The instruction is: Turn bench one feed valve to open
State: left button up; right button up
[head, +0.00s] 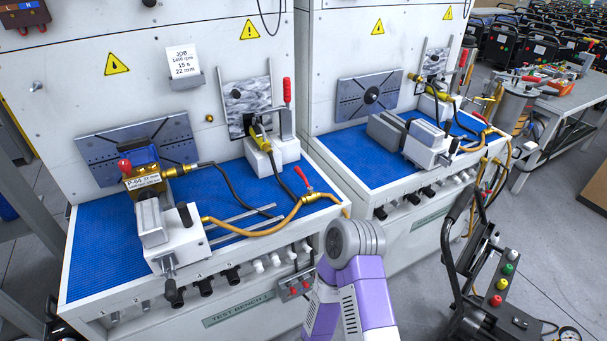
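Bench one, labelled "TEST BENCH 1" (238,309), stands at the left with a blue mat (105,240) on its top. A valve with a red lever (302,177) sits in the yellow hose line (277,226) near the bench's front right corner. The lever is tilted, its red end up and to the left of the brass-coloured valve body (311,197). Its exact setting is hard to tell. A purple and grey part of my arm (355,240) rises from the bottom, just right of bench one's front. Neither of my grippers shows.
A vise (180,238) holds a brass-coloured pump tagged P-64 on bench one. A red-handled clamp (286,92) stands behind. A second bench (350,150) with a similar red-levered valve stands right. A black-framed cart (500,290) with coloured buttons is at lower right. Grey floor (550,230) shows beyond.

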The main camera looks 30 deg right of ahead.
aim_at(297, 169)
jog(key=k, duration=1.25)
jog(key=z, duration=0.65)
jog(key=i, duration=0.7)
jog(key=z, duration=0.5)
jog(key=i, duration=0.85)
jog(key=u, duration=0.35)
